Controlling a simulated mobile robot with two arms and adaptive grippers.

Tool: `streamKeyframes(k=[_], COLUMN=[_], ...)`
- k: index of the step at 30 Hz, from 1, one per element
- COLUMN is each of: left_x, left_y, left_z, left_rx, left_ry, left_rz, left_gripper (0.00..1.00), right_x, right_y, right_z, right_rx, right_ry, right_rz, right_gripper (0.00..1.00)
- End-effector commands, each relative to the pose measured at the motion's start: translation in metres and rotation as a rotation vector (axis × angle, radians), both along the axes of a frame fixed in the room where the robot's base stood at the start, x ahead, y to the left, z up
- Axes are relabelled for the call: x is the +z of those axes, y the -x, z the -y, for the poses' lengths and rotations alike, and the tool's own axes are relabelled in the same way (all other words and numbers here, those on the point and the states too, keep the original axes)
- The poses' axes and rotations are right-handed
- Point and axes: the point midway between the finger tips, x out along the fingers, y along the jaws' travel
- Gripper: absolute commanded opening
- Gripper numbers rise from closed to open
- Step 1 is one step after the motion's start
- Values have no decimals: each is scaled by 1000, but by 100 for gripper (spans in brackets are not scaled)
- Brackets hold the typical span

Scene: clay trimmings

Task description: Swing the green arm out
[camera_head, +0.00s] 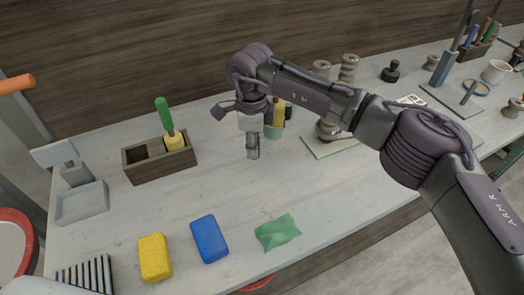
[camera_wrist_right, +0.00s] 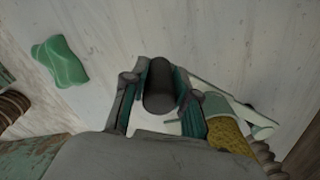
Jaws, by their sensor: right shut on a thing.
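My right gripper (camera_head: 253,150) points down over the middle of the table. In the wrist view my right gripper (camera_wrist_right: 160,75) is shut on a dark cylinder (camera_wrist_right: 159,88), with one finger on each side of it. In the head view the gripper mostly hides this cylinder. A green-handled tool (camera_head: 165,115) stands in a wooden box (camera_head: 150,172) at the left. A crumpled green piece (camera_head: 278,232) lies at the table's front; it also shows in the wrist view (camera_wrist_right: 60,62). My left gripper is out of view.
A yellow sponge (camera_head: 154,257) and a blue block (camera_head: 209,238) lie at the front. A grey tray (camera_head: 82,204) is at the left. The table between box and gripper is clear.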

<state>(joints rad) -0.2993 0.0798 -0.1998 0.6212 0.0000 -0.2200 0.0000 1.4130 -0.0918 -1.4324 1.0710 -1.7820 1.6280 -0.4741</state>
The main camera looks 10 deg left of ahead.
Motion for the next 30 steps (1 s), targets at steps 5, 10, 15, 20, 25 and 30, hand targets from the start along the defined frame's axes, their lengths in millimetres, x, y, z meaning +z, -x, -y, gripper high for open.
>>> streamKeyframes(k=[5, 10, 15, 20, 25, 30], left_x=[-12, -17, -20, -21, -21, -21], left_y=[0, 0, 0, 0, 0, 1], left_z=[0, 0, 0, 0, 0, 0], left_rx=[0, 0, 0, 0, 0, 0], left_ry=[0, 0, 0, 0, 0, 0], left_rz=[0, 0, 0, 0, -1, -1], left_gripper=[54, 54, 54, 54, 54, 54], right_x=[-2, -1, 0, 1, 1, 2], right_y=[-4, -7, -9, -10, -10, -11], right_z=[-11, -18, -22, -24, -25, -25], right_rx=[-65, -111, -137, -150, -153, -153], right_ry=[-1, -1, -2, -3, -4, -6], right_rz=[2, 2, 1, 1, 3, 5], right_gripper=[0, 0, 0, 0, 0, 0])
